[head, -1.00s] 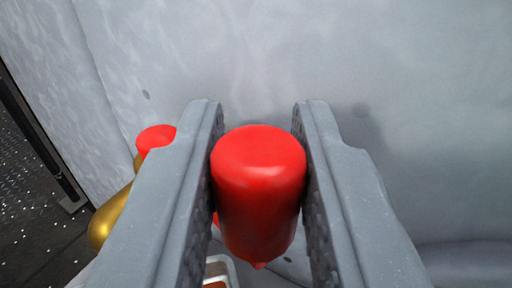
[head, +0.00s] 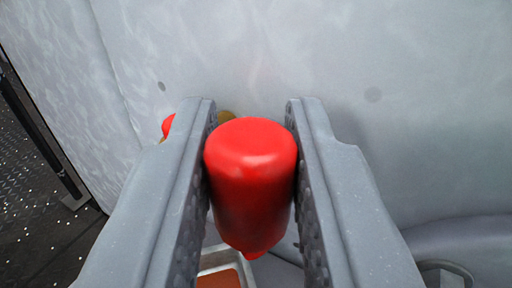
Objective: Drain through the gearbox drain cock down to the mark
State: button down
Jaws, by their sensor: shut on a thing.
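My gripper (head: 252,112) is shut on a red, rounded handle (head: 251,180), with one grey finger against each side. A small piece of brass (head: 227,116) shows just behind the handle, beside the left fingertip. A second red part (head: 167,125) shows to the left, mostly covered by the left finger. No level mark is visible.
A pale-rimmed tray (head: 212,258) with orange-brown contents lies below, partly hidden by the fingers. A grey housing wall (head: 420,60) fills the background. A dark speckled deck (head: 30,190) lies at the left. A curved grey tube (head: 445,266) shows at lower right.

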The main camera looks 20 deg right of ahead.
jog(key=c, duration=1.6)
grip_release()
jog(key=shift+a, duration=0.1)
jog(key=p+v, duration=0.3)
jog(key=v, duration=1)
jog(key=shift+s+a, duration=0.2)
jog(key=shift+s, duration=0.1)
